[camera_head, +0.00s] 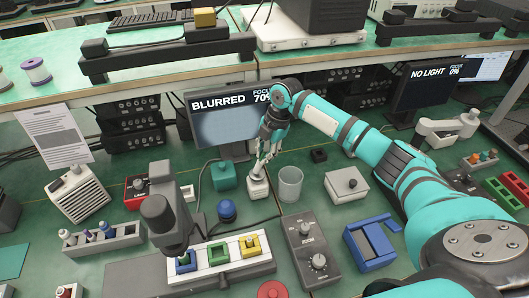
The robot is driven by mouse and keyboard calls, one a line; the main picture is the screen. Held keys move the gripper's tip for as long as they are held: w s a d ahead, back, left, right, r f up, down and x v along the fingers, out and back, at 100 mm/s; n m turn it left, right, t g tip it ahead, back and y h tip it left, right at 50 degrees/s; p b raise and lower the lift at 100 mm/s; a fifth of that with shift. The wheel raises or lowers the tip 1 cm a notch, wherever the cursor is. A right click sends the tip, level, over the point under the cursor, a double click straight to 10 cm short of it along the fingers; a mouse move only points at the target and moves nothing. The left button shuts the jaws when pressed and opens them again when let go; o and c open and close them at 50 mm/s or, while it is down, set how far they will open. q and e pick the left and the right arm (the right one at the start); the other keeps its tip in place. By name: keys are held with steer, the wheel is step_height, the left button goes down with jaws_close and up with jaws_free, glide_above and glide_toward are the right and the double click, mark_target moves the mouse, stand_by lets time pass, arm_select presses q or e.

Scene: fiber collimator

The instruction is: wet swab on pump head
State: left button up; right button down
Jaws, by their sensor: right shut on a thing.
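My right arm reaches in from the right, and its gripper (263,153) points down right above a small white bottle (257,188), which seems to be the pump bottle. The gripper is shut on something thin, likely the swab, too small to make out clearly. The bottle's top is close under the fingertips and partly covered by them. I cannot tell whether what I hold touches the pump head. My left gripper is not in view.
A clear glass beaker (290,184) stands just right of the bottle, and a teal box (223,175) just left. A dark microscope (165,205) stands at front left. A grey control box (312,252) and blue holder (371,244) stand in front. A monitor (222,117) reads BLURRED, 70%.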

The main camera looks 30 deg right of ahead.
steer(key=shift+b+x, duration=0.3)
steer(key=shift+x, duration=0.55)
stand_by(0.9)
steer(key=shift+s+d+r, duration=0.1)
steer(key=shift+s+d, duration=0.05)
steer(key=p+v, duration=0.2)
steer(key=a+p+v, duration=0.1)
steer(key=p+v, duration=0.3)
steer(key=p, duration=0.1)
steer(key=shift+w+a+r, duration=0.15)
steer(key=shift+w+r, duration=0.2)
steer(key=shift+r, duration=0.15)
stand_by(0.5)
